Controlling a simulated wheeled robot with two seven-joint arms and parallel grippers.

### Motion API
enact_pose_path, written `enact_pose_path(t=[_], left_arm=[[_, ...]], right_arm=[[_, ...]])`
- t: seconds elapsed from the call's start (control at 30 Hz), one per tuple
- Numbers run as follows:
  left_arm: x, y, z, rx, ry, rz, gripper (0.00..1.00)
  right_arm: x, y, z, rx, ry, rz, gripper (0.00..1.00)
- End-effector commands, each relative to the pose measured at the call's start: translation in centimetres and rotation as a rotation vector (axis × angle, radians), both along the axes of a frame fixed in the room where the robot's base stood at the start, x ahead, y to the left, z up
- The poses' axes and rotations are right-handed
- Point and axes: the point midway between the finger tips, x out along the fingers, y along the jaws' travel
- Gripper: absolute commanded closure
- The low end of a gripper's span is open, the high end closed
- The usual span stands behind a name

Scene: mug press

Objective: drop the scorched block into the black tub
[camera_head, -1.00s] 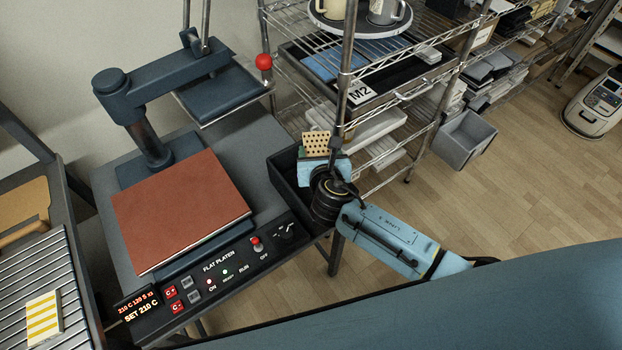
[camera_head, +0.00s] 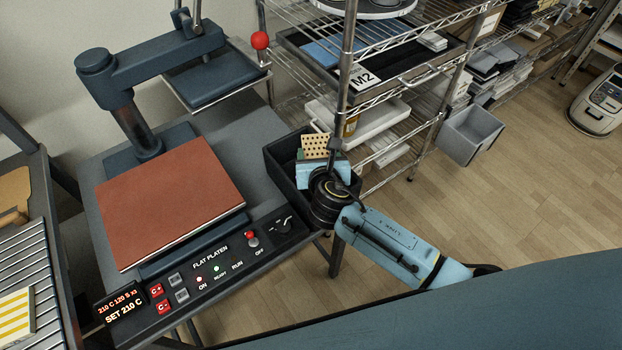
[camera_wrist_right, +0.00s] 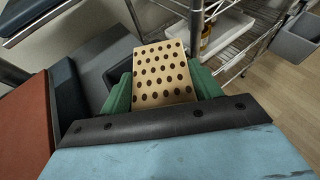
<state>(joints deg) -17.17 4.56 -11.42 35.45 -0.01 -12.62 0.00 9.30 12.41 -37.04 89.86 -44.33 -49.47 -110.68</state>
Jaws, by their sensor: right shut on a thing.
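The scorched block (camera_head: 315,146) is tan with rows of dark round spots. My right gripper (camera_head: 318,162) is shut on it, and it also shows between green fingers in the right wrist view (camera_wrist_right: 162,75). The black tub (camera_head: 281,176) is an open box at the right end of the press bench. In the head view the block and gripper overlap the tub's right part; the block's height above the tub's floor is hard to judge. Part of the tub is hidden behind my gripper and wrist. My left gripper is out of view.
The press with its red-brown platen pad (camera_head: 170,200) and control panel (camera_head: 200,275) stands left of the tub. A wire shelf (camera_head: 385,95) with an upright post is close behind and right of my gripper. A yellow-striped block (camera_head: 14,315) lies on the slatted rack.

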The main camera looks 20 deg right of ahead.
Motion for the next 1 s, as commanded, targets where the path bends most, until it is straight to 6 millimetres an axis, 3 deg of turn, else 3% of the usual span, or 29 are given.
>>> enact_pose_path(t=[0.2, 0.23, 0.4, 0.77, 1.0], left_arm=[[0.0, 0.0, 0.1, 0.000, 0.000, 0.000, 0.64], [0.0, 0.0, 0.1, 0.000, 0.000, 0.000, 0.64], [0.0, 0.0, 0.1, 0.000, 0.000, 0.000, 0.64], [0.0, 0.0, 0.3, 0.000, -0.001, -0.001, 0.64], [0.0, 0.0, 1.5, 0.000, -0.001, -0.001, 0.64]], right_arm=[[0.0, 0.0, 0.1, 0.001, -0.001, 0.000, 0.61], [0.0, 0.0, 0.1, 0.001, -0.001, 0.000, 0.33], [0.0, 0.0, 0.1, 0.001, -0.001, 0.000, 0.11], [-0.5, 0.1, 0.3, -0.001, 0.001, 0.000, 0.11], [-4.5, 0.7, 2.0, 0.001, 0.002, 0.002, 0.11]])
